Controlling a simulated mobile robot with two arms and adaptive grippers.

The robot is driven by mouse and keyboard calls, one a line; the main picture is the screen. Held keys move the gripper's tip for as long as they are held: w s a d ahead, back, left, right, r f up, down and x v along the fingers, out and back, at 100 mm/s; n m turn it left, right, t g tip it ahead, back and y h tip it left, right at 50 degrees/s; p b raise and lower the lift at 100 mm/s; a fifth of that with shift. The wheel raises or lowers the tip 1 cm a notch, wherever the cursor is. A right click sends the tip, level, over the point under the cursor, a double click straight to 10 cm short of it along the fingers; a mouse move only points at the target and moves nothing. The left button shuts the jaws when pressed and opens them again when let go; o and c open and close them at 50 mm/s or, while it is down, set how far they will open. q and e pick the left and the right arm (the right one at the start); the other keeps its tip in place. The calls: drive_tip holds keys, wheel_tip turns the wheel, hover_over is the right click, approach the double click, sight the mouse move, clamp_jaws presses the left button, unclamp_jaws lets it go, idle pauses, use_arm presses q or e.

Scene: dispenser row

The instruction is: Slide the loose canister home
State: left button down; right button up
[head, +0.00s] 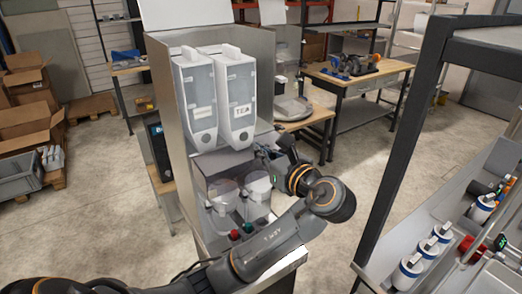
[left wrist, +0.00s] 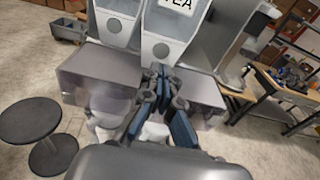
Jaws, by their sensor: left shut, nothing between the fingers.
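Two pale translucent canisters stand side by side in the upper part of a grey metal dispenser. The left canister (head: 197,95) has a small label, and the right canister (head: 238,90) is labelled TEA. Both also show in the left wrist view, the left one (left wrist: 117,22) and the TEA one (left wrist: 168,48). I cannot tell from these frames which one is loose. My left gripper (left wrist: 159,72) is shut and empty, its fingertips in front of the TEA canister's lower end; I cannot tell whether they touch. In the head view the arm partly hides the fingers. My right gripper is out of view.
Clear lidded jars (head: 222,195) and red and green knobs (head: 234,235) sit below the canisters. A dark-framed rack with canisters (head: 411,264) stands at right. A workbench (head: 357,78) is behind. Boxes (head: 30,140) lie at left. Open floor lies between dispenser and rack.

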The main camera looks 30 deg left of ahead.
sight(244, 135)
use_arm(q)
drive_tip(key=shift+a, duration=0.1)
drive_tip(key=shift+p+x, duration=0.5)
drive_tip(key=shift+x, duration=0.55)
drive_tip(key=shift+r+p+x, duration=0.25)
drive_tip(key=shift+p+x, duration=0.05)
drive_tip(key=shift+x, duration=0.9)
drive_tip(key=shift+r+x, duration=0.1)
drive_tip(key=shift+x, duration=1)
drive_tip(key=shift+r+x, duration=0.15)
drive_tip(key=shift+x, duration=0.9)
drive_tip(key=shift+a, duration=0.1)
drive_tip(key=f+v, duration=0.1)
drive_tip(key=v, duration=0.7)
drive_tip(key=shift+w, duration=0.1)
